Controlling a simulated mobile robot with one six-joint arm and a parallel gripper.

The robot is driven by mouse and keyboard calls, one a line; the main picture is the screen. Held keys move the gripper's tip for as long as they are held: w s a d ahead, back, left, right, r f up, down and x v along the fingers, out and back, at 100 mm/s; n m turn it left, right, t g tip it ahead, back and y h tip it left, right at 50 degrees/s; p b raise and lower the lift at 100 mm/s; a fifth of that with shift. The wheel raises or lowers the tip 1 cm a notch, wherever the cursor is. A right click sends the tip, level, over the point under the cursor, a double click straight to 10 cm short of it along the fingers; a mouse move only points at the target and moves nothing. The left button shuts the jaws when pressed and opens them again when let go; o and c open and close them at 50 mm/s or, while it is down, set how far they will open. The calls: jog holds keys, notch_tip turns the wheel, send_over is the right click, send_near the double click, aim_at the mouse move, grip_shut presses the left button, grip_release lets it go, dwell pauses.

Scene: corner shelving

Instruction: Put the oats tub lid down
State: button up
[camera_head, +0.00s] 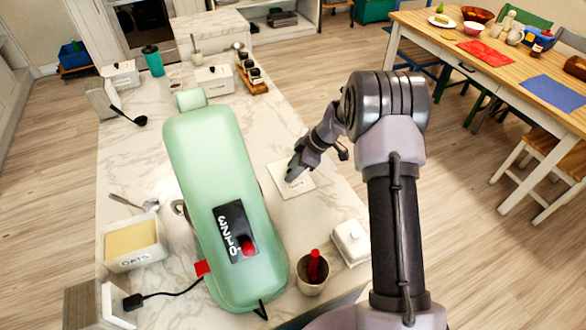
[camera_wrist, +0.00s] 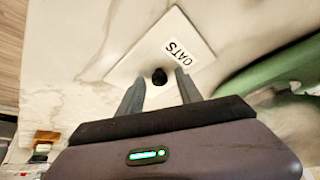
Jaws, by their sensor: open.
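The oats tub lid (camera_head: 278,178) is a flat white square with an OATS label and a dark knob. It lies on the marble counter, and it also shows in the wrist view (camera_wrist: 150,48). My gripper (camera_head: 292,177) is over the lid. In the wrist view my gripper (camera_wrist: 160,76) is open, its fingers apart on either side of the knob (camera_wrist: 159,77). Whether they touch the knob is hard to tell. The oats tub (camera_head: 134,262) stands uncovered at the counter's left, with yellowish contents.
A green stand mixer (camera_head: 210,160) stands left of the lid. A white butter dish (camera_head: 350,243) and a cup with a red-handled tool (camera_head: 312,277) are nearer. White canisters (camera_head: 214,80) and a wooden spice rack (camera_head: 252,77) stand farther back. The marble around the lid is clear.

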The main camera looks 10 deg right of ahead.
jog(key=p+v, duration=0.4)
jog(key=v, duration=0.8)
jog(key=s+a+r+m+t+h, duration=0.1)
jog(key=s+a+r+m, duration=0.4)
jog(key=r, duration=0.4)
jog(key=s+a+r+m+h, duration=0.1)
jog(key=s+a+r+m, duration=0.15)
jog(key=s+r, duration=0.55)
jog(key=s+a+r+m+t, duration=0.1)
jog(key=s+r+m, duration=0.1)
jog(key=s+m, duration=0.3)
jog(key=s+a+r+m+t+h, duration=0.1)
jog(key=s+m, duration=0.5)
jog(key=s, duration=0.8)
jog(key=shift+a+r+t+h, duration=0.3)
jog(key=shift+a+r+t, duration=0.05)
jog(key=shift+r+t, duration=0.1)
jog(key=shift+f+b, duration=0.1)
jog(key=shift+b, duration=0.25)
